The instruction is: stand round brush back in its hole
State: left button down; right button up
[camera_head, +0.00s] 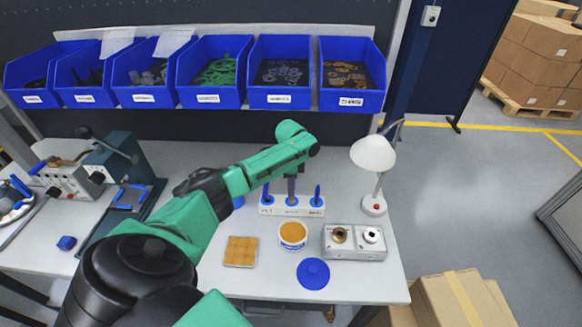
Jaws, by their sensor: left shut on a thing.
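The white holder block (308,212) stands on the bench in the middle of the head view, with a blue tool upright at its left end (267,193) and another at its right end (317,196). My left gripper (292,176) points down over the middle of the block, mostly hidden under my green wrist. It is shut on the round brush (291,192), a slim dark, upright shape between the two blue tools. Its lower end is at the block's middle; I cannot tell whether it is in the hole or just above. My right gripper is not in view.
A tub of orange paste (293,235), a blue lid (313,273), a tan square pad (241,251) and a metal housing fixture (354,242) lie in front of the block. A white lamp (373,155) stands to the right. Blue bins (213,72) line the back shelf.

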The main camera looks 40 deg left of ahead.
pick_arm(q)
jog(key=shift+f, duration=0.45)
dwell(0.4)
jog(key=c, duration=0.7)
grip_release()
notch_tip(320, 180, up, 15)
jog(key=b, duration=0.3)
jog(key=shift+f+b, duration=0.2)
jog(key=shift+b, duration=0.2)
